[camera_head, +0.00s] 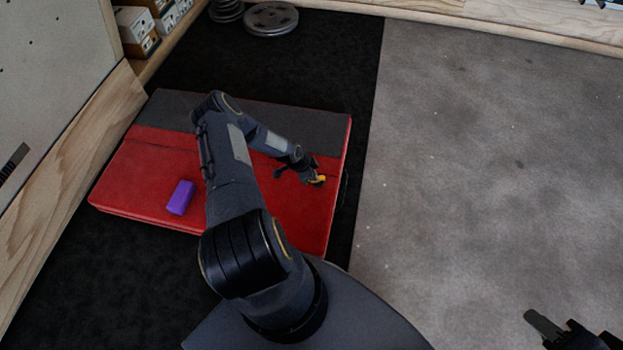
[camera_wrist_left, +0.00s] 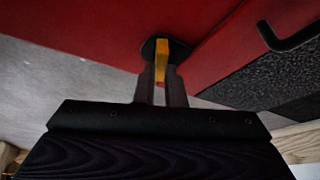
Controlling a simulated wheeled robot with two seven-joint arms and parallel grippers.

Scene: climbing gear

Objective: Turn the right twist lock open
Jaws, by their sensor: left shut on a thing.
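The twist lock has a yellow tab (camera_wrist_left: 162,50) on a dark round base (camera_wrist_left: 149,46), set in the red face of a crash pad (camera_head: 150,178). In the head view the yellow tab (camera_head: 320,179) shows near the pad's right edge. My left gripper (camera_head: 312,178) reaches across the pad to it. In the left wrist view my left gripper (camera_wrist_left: 160,82) is shut on the yellow tab, one finger on each side. The fingers hide part of the base. My right gripper (camera_head: 570,335) is partly in view at the bottom right, away from the pad; its jaw gap is unclear.
A purple block (camera_head: 181,197) lies on the pad's left part. A black handle (camera_wrist_left: 290,38) stands out near the lock in the wrist view. Weight plates (camera_head: 270,18) and boxes (camera_head: 135,25) are at the back. The grey floor (camera_head: 490,150) on the right is clear.

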